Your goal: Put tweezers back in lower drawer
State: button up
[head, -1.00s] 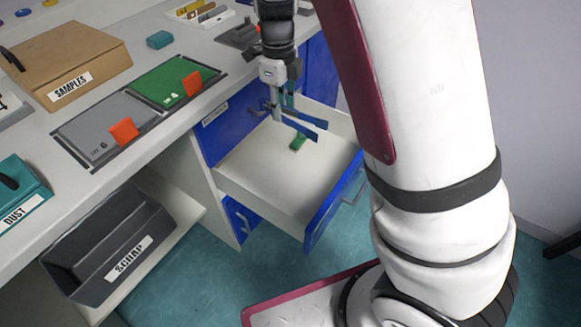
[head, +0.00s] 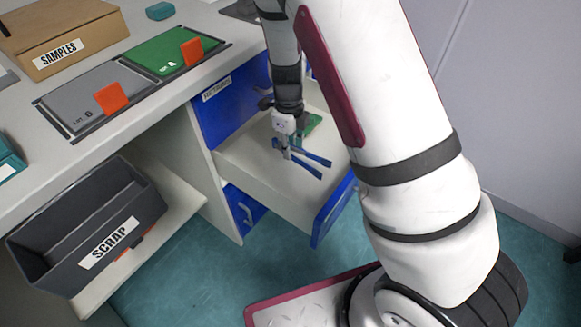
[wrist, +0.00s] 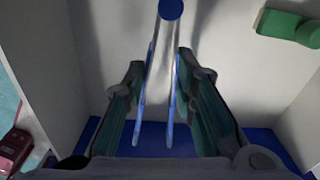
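The tweezers (head: 303,163) have blue arms and a pale middle. In the wrist view the tweezers (wrist: 172,90) lie between my fingers, their two arms apart and close to the fingertips. The open drawer (head: 245,163) has white walls and a blue front, below a labelled blue front. The tweezers hang low over its floor; whether they touch it is unclear.
A green object (head: 312,122) lies in the drawer, beside my gripper, and shows at upper right in the wrist view (wrist: 288,27). A closed blue front (head: 243,210) is below. A dark SCRAP bin (head: 92,230) stands on a shelf at left. The counter holds a SAMPLES box (head: 62,35).

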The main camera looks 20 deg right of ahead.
aim_at(291, 171)
notch_tip(291, 171, down, 8)
jog(key=shift+r+b, duration=0.25)
jog(key=shift+b, duration=1)
jog(key=o, duration=0.6)
jog(key=shift+c, duration=0.2)
